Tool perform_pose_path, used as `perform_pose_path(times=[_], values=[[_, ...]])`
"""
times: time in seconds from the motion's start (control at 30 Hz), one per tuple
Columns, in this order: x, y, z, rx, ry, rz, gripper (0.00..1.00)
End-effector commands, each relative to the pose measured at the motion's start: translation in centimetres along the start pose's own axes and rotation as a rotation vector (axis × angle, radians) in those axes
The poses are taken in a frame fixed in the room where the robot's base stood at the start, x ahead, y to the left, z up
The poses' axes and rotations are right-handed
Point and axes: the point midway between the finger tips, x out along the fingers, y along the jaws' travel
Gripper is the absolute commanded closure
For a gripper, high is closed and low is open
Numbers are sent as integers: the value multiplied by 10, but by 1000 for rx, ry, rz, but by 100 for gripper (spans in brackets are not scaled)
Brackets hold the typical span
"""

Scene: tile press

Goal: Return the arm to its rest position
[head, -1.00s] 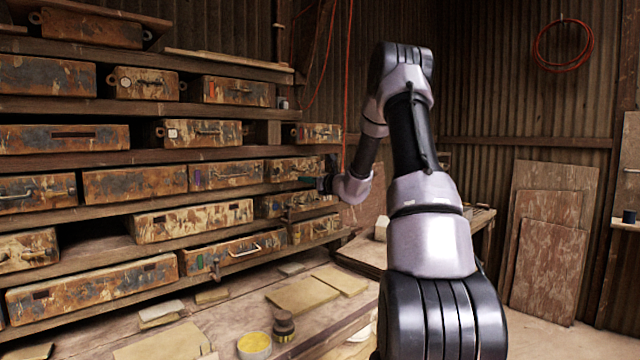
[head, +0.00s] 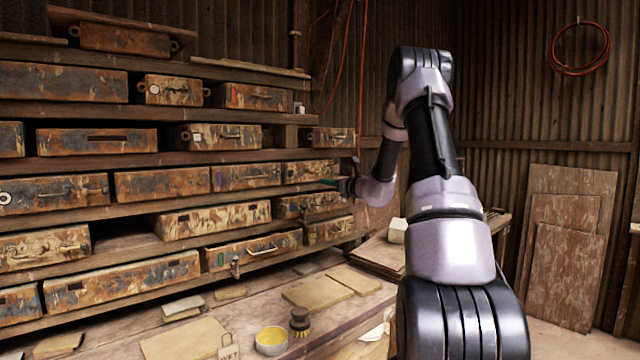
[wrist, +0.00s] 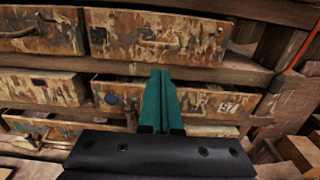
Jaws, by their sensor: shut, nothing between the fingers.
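My gripper (wrist: 158,102) shows in the wrist view with its two green fingers together and nothing between them. It points toward the rusty drawers on the rack, and in the wrist view its tips overlap a drawer (wrist: 215,101) with a pale mark at its right end. In the head view my arm rises at the right of centre, bends at the top and comes down toward the rack. There the gripper (head: 328,182) is small, near the rack's right end, and partly hidden by my wrist. I cannot tell whether the tips touch the drawer.
The wooden rack (head: 170,107) of rusty drawers fills the left. A workbench below holds flat tiles (head: 318,293), a yellow bowl (head: 271,340) and a round brush (head: 299,322). Boards (head: 565,250) lean on the right wall. Open floor shows at lower right.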

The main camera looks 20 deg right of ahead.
Motion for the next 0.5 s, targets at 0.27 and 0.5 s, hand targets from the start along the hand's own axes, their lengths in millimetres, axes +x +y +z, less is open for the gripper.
perform_pose_path(times=[0.27,0.5], values=[[-58,-1,0,1,1,-4,100],[-84,0,-1,0,1,-2,100]])
